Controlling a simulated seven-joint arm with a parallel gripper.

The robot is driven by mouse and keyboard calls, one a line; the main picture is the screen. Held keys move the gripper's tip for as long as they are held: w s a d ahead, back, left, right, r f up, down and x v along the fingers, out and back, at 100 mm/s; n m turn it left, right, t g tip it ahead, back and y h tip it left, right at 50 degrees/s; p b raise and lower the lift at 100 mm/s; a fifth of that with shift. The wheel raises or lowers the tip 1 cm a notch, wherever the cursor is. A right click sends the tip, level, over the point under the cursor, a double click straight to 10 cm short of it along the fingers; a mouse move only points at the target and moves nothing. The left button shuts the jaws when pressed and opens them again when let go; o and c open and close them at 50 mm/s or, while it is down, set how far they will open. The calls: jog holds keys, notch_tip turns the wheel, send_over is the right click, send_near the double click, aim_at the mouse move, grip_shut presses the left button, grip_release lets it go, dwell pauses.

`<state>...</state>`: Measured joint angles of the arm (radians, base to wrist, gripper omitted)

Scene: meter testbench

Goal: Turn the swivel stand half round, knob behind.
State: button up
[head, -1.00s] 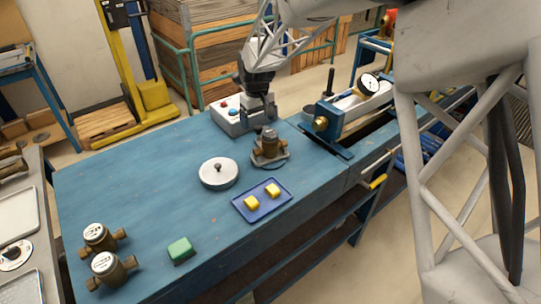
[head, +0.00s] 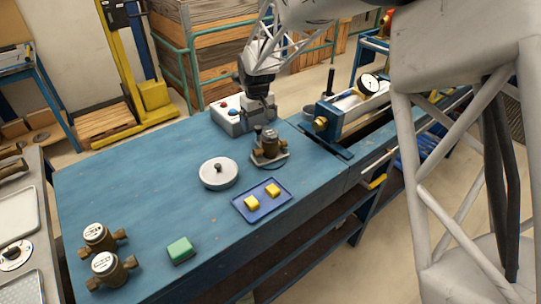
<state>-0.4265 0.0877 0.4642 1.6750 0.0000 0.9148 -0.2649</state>
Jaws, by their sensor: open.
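The swivel stand appears to be the low grey base (head: 284,158) on the blue bench, carrying a brass, dark-topped meter (head: 269,147). Its knob is too small to tell apart from the meter and gripper. My gripper (head: 261,124) points down just behind and above the stand, near the meter's back. Its jaws are open with nothing seen between them. The fingertips are small and dark, so I cannot tell whether they touch the stand.
A round pale disc with a dark knob (head: 218,173) sits left of the stand. A blue tray with yellow blocks (head: 246,212) is in front. A box with coloured buttons (head: 228,116) stands behind. A gauge rig (head: 345,110) is at right. Two brass meters (head: 104,252) and a green block (head: 180,249) lie front left.

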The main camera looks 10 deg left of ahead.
jog(key=shift+f, duration=0.85)
jog(key=c, duration=0.4)
jog(key=shift+c, duration=0.2)
